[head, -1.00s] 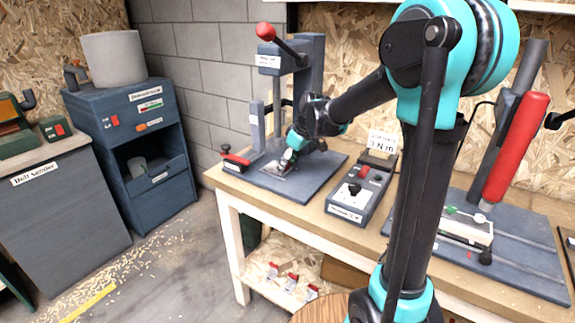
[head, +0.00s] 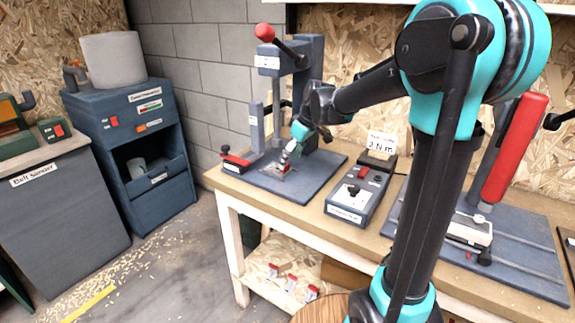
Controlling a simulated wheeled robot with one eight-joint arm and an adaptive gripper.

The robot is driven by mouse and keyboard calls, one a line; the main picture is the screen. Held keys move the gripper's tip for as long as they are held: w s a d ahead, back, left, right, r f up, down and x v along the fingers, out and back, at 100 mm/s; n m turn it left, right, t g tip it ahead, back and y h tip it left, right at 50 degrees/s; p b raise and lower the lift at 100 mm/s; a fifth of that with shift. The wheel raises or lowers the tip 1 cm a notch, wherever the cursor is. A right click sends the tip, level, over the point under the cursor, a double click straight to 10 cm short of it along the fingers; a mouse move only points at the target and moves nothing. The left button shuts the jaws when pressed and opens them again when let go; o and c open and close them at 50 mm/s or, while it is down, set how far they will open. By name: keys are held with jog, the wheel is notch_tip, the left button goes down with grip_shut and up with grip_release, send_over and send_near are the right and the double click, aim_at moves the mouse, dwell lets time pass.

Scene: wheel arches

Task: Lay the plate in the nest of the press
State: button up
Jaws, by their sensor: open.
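The press (head: 307,95) is a grey-blue column with a red-knobbed lever, standing on a flat base plate (head: 309,187) at the left end of the wooden bench. A small metallic piece with red (head: 276,169) sits on the press base below the column; it is too small to tell whether it is the plate, the nest or both. My gripper (head: 290,152) is open, pointing down just above and to the right of that piece. I cannot see anything held between its fingers.
A grey control box (head: 357,191) with red and black controls stands right of the press. A red-handled tool (head: 512,148) on a slotted base is further right. A red clamp (head: 236,161) lies left of the press. The floor (head: 170,255) is clear apart from shavings.

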jog(key=v, duration=0.8)
dwell(1.0)
